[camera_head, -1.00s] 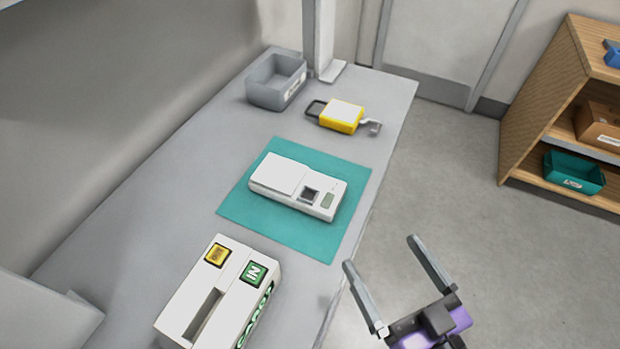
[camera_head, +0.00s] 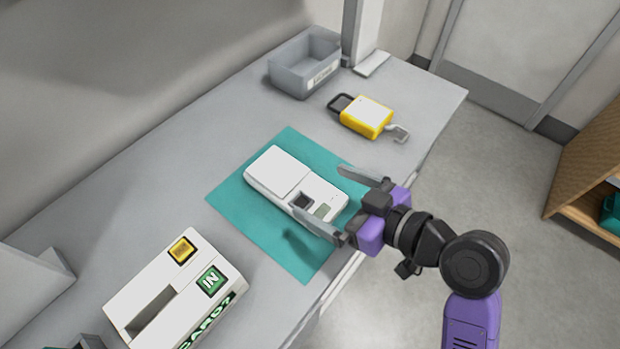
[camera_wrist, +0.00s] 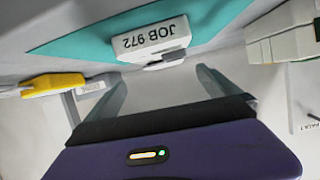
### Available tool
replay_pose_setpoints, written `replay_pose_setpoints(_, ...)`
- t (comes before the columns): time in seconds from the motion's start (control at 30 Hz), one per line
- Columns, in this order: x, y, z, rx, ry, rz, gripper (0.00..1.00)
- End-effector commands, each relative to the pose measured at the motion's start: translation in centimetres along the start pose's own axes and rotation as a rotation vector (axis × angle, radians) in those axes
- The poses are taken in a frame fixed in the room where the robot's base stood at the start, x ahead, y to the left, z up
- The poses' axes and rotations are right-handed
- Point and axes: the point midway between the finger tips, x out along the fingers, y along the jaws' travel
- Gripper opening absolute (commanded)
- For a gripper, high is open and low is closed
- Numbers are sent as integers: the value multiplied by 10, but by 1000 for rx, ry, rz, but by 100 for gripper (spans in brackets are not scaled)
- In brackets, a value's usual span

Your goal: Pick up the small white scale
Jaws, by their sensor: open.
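The small white scale (camera_head: 289,184) lies flat on a teal mat (camera_head: 234,203) on the grey table, in the head view. It has a flat weighing plate, a dark square and a small display at its near right end. In the wrist view the scale (camera_wrist: 152,39) shows its end face, marked "JOB 972", beyond the fingers. My gripper (camera_head: 329,199) is open, with its two fingers pointing at the scale's right end. In the head view one finger overlaps the scale's near edge and the other is beyond its far right corner. I cannot tell whether they touch it.
A yellow hanging scale (camera_head: 366,117) with a hook lies behind the mat. A grey bin (camera_head: 304,66) stands at the back by a post. A white slotted box (camera_head: 176,291) marked "IN" stands at the front left. A wooden shelf (camera_head: 583,175) is at the right.

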Motion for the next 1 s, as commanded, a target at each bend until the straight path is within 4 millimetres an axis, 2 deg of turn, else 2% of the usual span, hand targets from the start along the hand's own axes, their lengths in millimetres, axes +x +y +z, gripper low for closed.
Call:
replay_pose_setpoints(0.17,6,-8,6,-45,-28,-33,100)
replay_pose_setpoints(0.47,35,-7,4,-44,-27,-30,100)
replay_pose_setpoints(0.73,72,-6,4,-43,-28,-30,100)
replay_pose_setpoints(1.0,78,-6,5,-43,-27,-27,100)
